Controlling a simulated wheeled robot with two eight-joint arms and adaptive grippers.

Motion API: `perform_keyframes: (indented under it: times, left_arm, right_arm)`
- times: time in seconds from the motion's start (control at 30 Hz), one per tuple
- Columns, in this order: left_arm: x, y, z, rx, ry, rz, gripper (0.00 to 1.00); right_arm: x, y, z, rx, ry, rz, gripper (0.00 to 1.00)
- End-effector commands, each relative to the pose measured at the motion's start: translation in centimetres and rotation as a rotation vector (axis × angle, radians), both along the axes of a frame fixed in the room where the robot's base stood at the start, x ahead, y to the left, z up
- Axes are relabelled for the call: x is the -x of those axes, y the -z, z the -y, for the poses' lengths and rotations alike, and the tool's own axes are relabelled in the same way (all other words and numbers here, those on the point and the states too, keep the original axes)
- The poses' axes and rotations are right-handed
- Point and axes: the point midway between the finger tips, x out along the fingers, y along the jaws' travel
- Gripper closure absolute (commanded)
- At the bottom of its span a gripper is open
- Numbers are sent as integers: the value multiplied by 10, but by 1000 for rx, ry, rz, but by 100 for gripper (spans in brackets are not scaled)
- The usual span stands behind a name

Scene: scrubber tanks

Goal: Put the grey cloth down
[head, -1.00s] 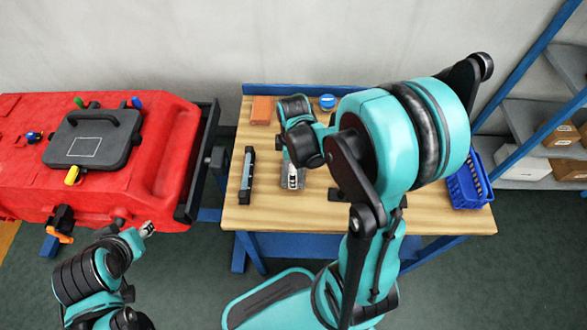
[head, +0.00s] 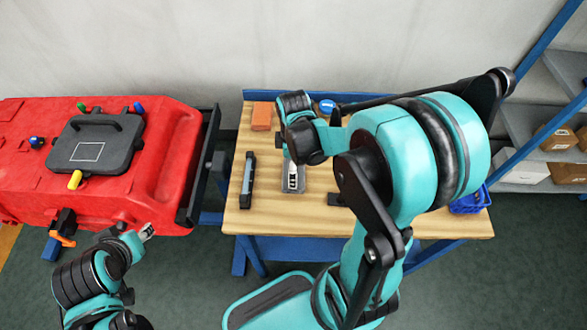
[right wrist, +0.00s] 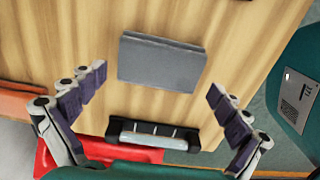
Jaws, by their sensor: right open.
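The grey cloth (right wrist: 162,62), a flat folded rectangle, lies on the wooden table (right wrist: 252,50) in the right wrist view. My right gripper (right wrist: 158,80) is open over it, one finger to each side and apart from it. In the head view a grey edge of the cloth (head: 300,184) shows beneath my right gripper (head: 292,178); my wrist hides the rest. My left gripper (head: 147,232) is low at the left, in front of the red tank and away from the table. It is too small there to tell its opening.
A black holder with a grey bar (head: 247,180) lies left of the cloth. An orange block (head: 262,116) and a blue round item (head: 328,104) are at the back. A blue basket (head: 470,203) is at the right, partly behind my arm. The red tank (head: 165,160) stands left.

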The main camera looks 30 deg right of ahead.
Motion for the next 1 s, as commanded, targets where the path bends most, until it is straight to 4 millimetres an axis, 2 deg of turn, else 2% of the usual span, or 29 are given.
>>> perform_keyframes:
  times: [0.03, 0.2, 0.33, 0.57, 0.77, 1.0]
  left_arm:
    - [0, -10, 0, 0, 0, 0, 60]
    - [0, -23, 0, 0, 0, 0, 60]
    - [0, -29, 0, 0, 0, 0, 60]
    - [0, -32, 0, 0, 0, 0, 60]
    - [0, -31, 0, 0, 0, 0, 60]
    - [0, -31, 0, 0, 0, 0, 60]
  right_arm:
    - [0, -17, 0, 0, 0, 0, 0]
    - [0, -54, 0, 0, 0, 0, 0]
    - [0, -73, 0, 0, 0, 0, 0]
    - [3, -92, -5, 4, 51, 32, 0]
    - [21, -120, -29, -15, 355, 223, 0]
    - [43, -146, -57, -179, 778, 471, 0]
